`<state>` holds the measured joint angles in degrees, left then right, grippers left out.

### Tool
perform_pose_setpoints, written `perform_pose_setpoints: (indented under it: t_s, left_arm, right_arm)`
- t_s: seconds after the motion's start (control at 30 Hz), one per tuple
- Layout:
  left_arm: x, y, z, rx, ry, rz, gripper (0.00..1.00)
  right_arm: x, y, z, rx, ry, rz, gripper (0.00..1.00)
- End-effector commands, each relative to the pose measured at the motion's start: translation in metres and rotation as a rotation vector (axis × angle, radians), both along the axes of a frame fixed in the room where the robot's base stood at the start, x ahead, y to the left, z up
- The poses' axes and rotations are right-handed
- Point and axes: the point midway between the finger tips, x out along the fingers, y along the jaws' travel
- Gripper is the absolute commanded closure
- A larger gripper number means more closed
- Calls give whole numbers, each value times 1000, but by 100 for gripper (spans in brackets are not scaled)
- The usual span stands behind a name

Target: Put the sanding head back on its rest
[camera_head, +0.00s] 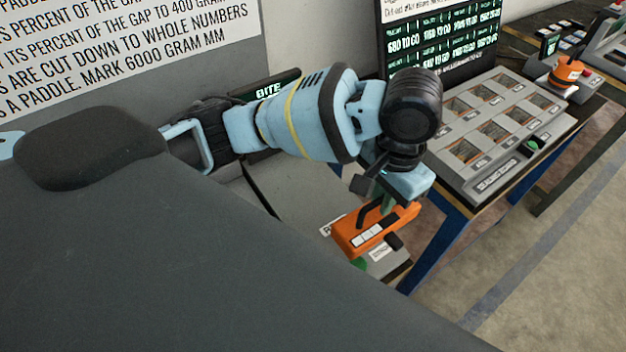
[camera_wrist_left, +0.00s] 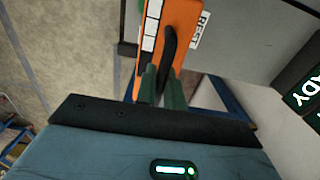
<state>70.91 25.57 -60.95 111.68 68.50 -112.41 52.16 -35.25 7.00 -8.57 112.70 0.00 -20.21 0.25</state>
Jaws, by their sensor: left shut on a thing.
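My left gripper (camera_head: 388,203) is shut on the black handle of an orange tool, which I take to be the sanding head (camera_head: 350,240). The tool has a row of white squares on its side. In the left wrist view, the green fingers of the gripper (camera_wrist_left: 162,92) close at the black handle, and the orange body (camera_wrist_left: 178,22) extends away from them. A white label reading REST (camera_wrist_left: 201,30) lies on a grey surface beside the tool. I cannot tell whether the tool touches that surface. My right gripper is not in view.
A grey bench top (camera_head: 298,195) lies under and left of the tool. A bench with a tray of several compartments (camera_head: 490,130) stands to the right. Another orange device (camera_head: 566,74) sits farther right. Concrete floor (camera_head: 545,270) is clear at the lower right.

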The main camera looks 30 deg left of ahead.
Motion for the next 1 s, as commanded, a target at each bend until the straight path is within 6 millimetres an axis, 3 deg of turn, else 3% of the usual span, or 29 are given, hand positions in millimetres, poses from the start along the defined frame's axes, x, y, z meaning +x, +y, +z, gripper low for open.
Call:
perform_pose_setpoints:
  t_s: [0.6,0.77,1.0]
  left_arm:
    - [17,123,-11,2,-1,7,100]
    - [19,139,-12,0,-1,4,100]
    - [20,143,-12,-2,-1,2,100]
  right_arm:
    - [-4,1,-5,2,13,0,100]
    - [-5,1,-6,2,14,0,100]
    - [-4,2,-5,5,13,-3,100]
